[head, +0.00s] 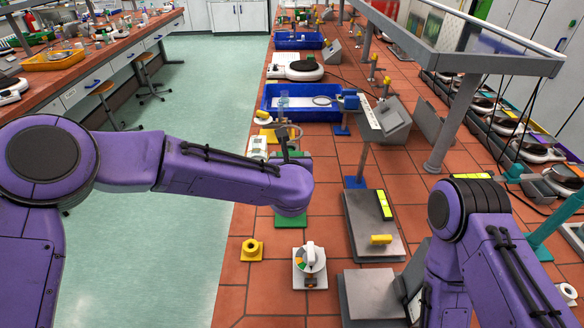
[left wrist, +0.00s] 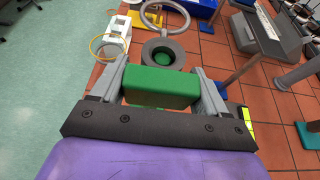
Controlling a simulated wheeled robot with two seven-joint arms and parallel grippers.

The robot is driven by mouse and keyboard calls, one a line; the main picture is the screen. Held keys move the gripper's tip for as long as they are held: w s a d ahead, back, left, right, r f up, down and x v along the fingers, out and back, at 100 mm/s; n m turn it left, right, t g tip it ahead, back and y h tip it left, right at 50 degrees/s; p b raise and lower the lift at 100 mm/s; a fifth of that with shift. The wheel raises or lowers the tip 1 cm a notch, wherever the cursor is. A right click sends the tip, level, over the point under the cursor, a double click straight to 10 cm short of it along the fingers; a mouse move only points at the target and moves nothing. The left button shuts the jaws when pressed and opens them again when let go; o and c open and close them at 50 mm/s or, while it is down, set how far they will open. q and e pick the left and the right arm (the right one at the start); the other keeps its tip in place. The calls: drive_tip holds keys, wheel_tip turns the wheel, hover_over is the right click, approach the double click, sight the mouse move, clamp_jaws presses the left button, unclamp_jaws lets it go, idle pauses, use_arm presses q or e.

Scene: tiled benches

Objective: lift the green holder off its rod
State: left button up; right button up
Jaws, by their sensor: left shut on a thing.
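The green holder (left wrist: 162,88) is a block between the two grey fingers of my left gripper (left wrist: 160,76), which is shut on it. Beyond the block, a thick grey ring (left wrist: 150,53) shows green through its opening. In the head view a small green part of the holder (head: 293,155) shows just above my left wrist. A green base plate (head: 288,222) lies on the bench below my wrist. My left arm hides most of the stand, so I cannot tell how the holder sits on the rod. My right gripper does not show.
A thinner metal ring (left wrist: 163,27) stands beyond the holder. A blue tray (head: 272,112) is behind the stand. A yellow part (head: 252,249) and a white dial device (head: 310,266) are in front. Grey metal plates (head: 372,226) and an overhead rack post (head: 455,120) stand to the right.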

sight(290, 152)
use_arm(q)
drive_tip(key=shift+r, duration=1.85)
drive_tip(key=shift+r, duration=4.05)
drive_tip(key=shift+f, duration=0.1)
